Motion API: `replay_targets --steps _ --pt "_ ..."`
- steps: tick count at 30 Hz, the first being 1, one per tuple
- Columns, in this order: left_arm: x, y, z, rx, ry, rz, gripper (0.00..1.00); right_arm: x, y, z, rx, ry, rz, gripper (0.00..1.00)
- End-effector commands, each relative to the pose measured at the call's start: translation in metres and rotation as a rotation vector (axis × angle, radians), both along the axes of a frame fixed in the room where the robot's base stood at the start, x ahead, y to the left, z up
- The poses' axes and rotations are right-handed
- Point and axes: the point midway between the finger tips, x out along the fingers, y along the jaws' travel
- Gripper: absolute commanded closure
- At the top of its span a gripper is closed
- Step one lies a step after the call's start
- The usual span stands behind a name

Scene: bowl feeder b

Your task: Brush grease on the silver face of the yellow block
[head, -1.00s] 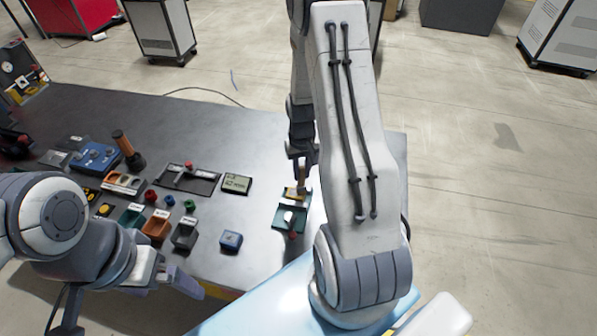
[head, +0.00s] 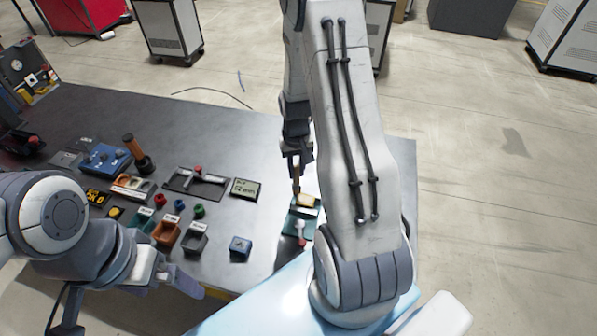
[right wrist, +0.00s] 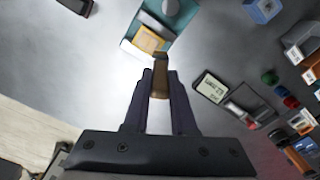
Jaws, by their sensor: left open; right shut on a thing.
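The yellow block (head: 308,201) sits in a teal fixture (head: 292,222) near the table's right side. In the right wrist view the block (right wrist: 150,41) shows a yellow border around a paler, tan middle, in the teal fixture (right wrist: 182,12). My right gripper (head: 295,160) is shut on a brown brush (right wrist: 160,78), with the brush pointing down just beside the block. Whether the brush tip touches the block cannot be told. My left gripper (head: 190,284) is open and empty at the table's front edge, away from the block.
Several small bins (head: 166,234), a blue box (head: 240,246) and a small display (head: 245,189) stand left of the fixture. A dark tray with a red knob (head: 197,170) is behind them. Bare table lies between the display and the fixture.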

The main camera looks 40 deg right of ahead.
Motion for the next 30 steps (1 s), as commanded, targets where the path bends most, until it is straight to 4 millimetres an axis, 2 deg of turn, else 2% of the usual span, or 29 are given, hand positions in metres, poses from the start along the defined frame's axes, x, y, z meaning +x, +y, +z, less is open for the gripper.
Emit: replay_targets --steps 1,16,30 --pt "0.000 0.000 0.009 -0.001 -0.001 -0.001 0.00 -0.001 0.001 0.007 0.002 0.005 0.001 1.00" --pt "0.000 0.000 0.045 -0.001 -0.001 -0.007 0.00 0.002 0.006 0.052 0.002 0.005 0.010 1.00" --pt "0.000 0.000 0.048 0.000 -0.001 -0.008 0.00 0.002 0.007 0.056 0.002 0.005 0.011 1.00"
